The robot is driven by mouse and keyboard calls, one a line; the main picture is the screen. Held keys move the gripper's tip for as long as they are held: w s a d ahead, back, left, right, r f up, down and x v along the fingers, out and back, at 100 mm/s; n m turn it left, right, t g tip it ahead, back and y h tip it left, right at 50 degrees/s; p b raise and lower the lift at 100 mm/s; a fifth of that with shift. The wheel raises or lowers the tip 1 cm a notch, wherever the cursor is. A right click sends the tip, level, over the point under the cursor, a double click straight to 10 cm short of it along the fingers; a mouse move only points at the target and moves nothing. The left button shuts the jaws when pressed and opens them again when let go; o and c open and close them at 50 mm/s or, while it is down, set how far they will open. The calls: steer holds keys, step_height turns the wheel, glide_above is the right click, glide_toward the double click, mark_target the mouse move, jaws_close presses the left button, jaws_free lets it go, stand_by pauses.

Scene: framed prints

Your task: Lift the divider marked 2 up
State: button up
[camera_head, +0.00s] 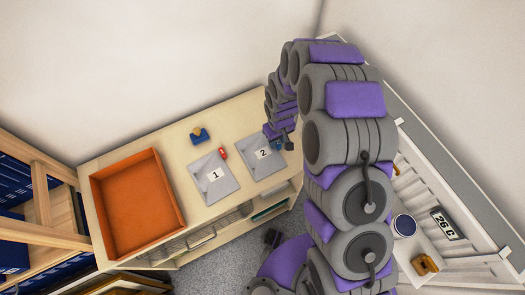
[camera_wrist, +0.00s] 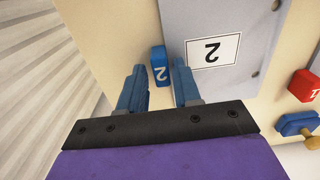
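A grey plate with a white label 2 (camera_head: 263,153) lies on the pale cabinet top; it also shows in the wrist view (camera_wrist: 255,25). A small blue tab marked 2 (camera_wrist: 159,66) stands beside this plate's edge. My gripper (camera_wrist: 158,72) is open, with its two blue fingers on either side of the blue tab in the picture. Gaps show between the tab and both fingers, and I cannot tell how far the fingers reach down around it. In the head view my gripper (camera_head: 278,143) is at the plate's far right corner, partly hidden by my arm.
A similar plate marked 1 (camera_head: 214,175) lies to the left, with a red tab (camera_head: 223,154) beside it. A blue object with a wooden knob (camera_head: 198,135) sits behind. An orange tray (camera_head: 137,205) fills the left.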

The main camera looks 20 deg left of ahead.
steer(key=shift+a, duration=0.2)
steer(key=c, duration=0.3)
steer(key=shift+a+f, duration=0.15)
steer(key=shift+a, duration=0.35)
jaws_close()
steer(key=shift+d, duration=0.1)
steer(key=shift+d, duration=0.3)
steer(key=shift+r, duration=0.55)
steer(key=r, duration=0.1)
steer(key=r+p, duration=0.1)
steer(key=shift+s+a+r, duration=0.2)
steer(key=shift+s+r, duration=0.1)
steer(key=shift+r, duration=0.1)
steer(key=s, duration=0.5)
steer(key=s+p, duration=0.1)
steer(key=s, duration=0.4)
steer(key=s+r+p, duration=0.1)
steer(key=s, duration=0.4)
steer(key=shift+s+r, duration=0.1)
steer(key=shift+s, duration=0.15)
steer(key=shift+r, duration=0.2)
steer(key=shift+r+p, duration=1.15)
steer(key=shift+r, duration=1.7)
